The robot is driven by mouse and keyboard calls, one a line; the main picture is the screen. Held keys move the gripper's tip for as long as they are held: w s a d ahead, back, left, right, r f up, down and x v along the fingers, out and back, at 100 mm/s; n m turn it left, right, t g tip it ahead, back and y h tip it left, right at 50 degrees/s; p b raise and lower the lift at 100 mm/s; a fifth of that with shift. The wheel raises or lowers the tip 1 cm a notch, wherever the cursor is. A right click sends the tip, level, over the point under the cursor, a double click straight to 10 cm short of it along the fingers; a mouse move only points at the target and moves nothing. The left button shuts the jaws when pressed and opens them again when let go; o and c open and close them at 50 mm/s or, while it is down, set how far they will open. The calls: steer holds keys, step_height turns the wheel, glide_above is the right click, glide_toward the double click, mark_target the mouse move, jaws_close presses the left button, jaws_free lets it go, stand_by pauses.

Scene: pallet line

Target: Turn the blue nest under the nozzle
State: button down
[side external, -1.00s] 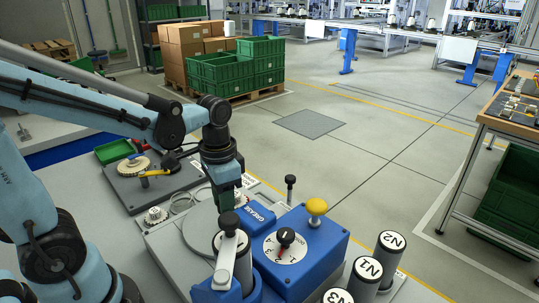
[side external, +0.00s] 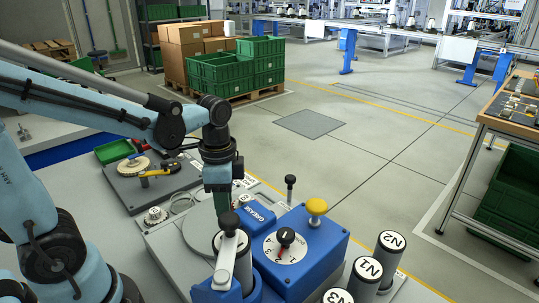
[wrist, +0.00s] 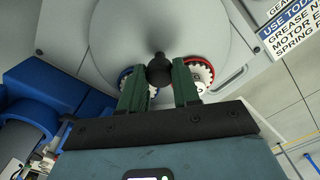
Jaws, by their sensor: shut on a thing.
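My gripper (wrist: 159,75) is shut on a black knob (wrist: 159,68) that stands up from the middle of a round grey disc (wrist: 110,30). In the side view the disc (side external: 196,232) is partly hidden behind my wrist and the grease unit. The blue nest (wrist: 124,74) shows as a blue rim around a pale gear, left of the knob and partly behind my left finger. A red nest (wrist: 206,66) with a gear is at the right, partly behind my right finger. I cannot make out the nozzle clearly.
The blue grease unit (side external: 328,245) with a dial and a yellow knob (side external: 317,206) stands beside the disc. A lever (side external: 226,258) is in front. Capped cylinders N1 (side external: 367,275) and N2 (side external: 390,250) stand at the right. A green tray (side external: 114,151) lies at the back left.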

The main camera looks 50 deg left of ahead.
steer(key=shift+m, duration=0.5)
stand_by(0.3)
steer(key=c, duration=0.8)
jaws_free()
steer(key=shift+r, duration=0.15)
step_height(320, 180, up, 12)
